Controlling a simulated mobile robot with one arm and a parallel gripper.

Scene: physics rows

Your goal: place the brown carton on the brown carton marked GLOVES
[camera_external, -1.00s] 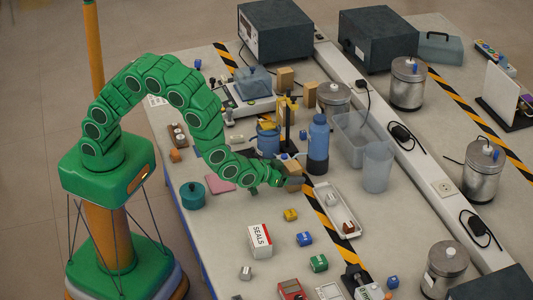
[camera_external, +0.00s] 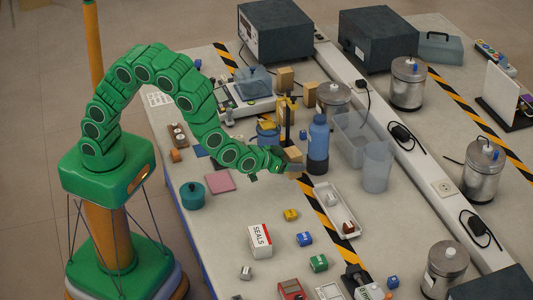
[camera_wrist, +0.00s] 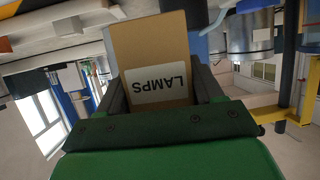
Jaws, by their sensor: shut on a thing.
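My gripper (camera_external: 291,166) is shut on a brown carton (camera_external: 294,155), held over the table just left of a blue bottle. In the wrist view this carton (camera_wrist: 150,45) sits between the fingers, with a white label reading LAMPS upside down. Two other brown cartons stand farther back in the external view, one near the scale (camera_external: 285,78) and one beside a metal canister (camera_external: 309,94). No GLOVES marking is readable on either, so I cannot tell which one bears it.
The blue bottle (camera_external: 318,150) stands close to the right of my gripper. A yellow-topped stand (camera_external: 288,120) and blue container (camera_external: 267,137) are just behind. A clear bin (camera_external: 358,139), beaker (camera_external: 376,168) and white tray (camera_external: 338,212) lie to the right. A SEALS box (camera_external: 260,241) stands in front.

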